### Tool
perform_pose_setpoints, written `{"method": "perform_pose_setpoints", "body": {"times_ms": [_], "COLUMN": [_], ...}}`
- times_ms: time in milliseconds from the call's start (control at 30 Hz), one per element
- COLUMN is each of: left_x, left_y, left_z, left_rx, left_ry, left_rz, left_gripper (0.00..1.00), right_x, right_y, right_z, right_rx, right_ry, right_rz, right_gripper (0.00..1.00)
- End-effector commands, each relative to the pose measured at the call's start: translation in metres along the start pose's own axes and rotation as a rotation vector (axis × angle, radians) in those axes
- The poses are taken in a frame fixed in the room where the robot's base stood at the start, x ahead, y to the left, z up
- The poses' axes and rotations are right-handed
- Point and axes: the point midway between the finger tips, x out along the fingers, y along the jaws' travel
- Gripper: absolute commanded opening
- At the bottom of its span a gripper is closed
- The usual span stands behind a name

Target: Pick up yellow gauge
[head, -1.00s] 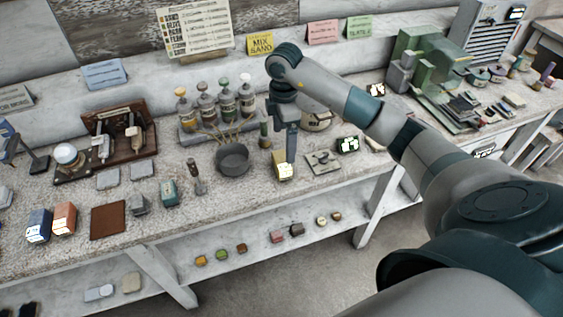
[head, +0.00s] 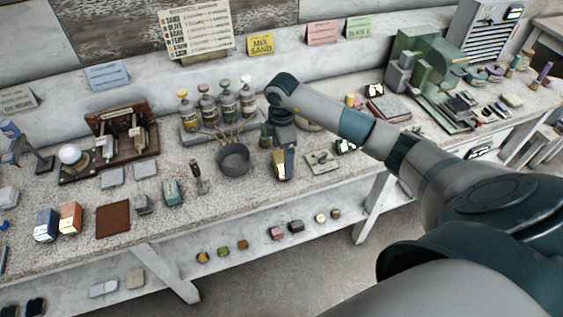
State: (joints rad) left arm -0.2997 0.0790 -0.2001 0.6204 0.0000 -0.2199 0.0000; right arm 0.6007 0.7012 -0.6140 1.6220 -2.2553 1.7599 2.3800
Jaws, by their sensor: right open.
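The yellow gauge (head: 278,171) is on the workbench, right of the dark grey bowl. My right gripper (head: 285,172) points down at it from above, and its finger covers the right part of the gauge. The gripper is open. Whether both fingers straddle the gauge or it touches them cannot be told, as the far finger is hidden. My left gripper does not show.
The grey bowl (head: 233,159) with sticks stands close to the left. A flat grey plate (head: 322,161) and a small dark device (head: 346,146) lie to the right. Several bottles (head: 227,104) stand behind. The bench's front edge is near.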

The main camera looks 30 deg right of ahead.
Motion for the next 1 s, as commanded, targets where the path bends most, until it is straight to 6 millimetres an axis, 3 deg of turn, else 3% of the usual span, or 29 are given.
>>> {"method": "perform_pose_setpoints", "body": {"times_ms": [67,300,767,1000], "left_x": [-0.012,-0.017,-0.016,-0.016], "left_y": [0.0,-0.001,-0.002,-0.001], "left_z": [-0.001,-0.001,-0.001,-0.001], "left_rx": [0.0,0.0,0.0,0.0], "left_ry": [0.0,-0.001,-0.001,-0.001], "left_rz": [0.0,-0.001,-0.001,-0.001], "left_gripper": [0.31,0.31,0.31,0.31], "right_x": [0.005,0.029,0.03,0.03], "right_y": [-0.002,-0.001,-0.001,-0.001], "right_z": [-0.002,-0.001,-0.001,-0.001], "right_rx": [0.001,0.001,0.001,0.001], "right_ry": [-0.002,-0.001,-0.001,-0.001], "right_rz": [-0.004,-0.001,0.001,0.001], "right_gripper": [0.92,0.92,0.92,0.43]}}
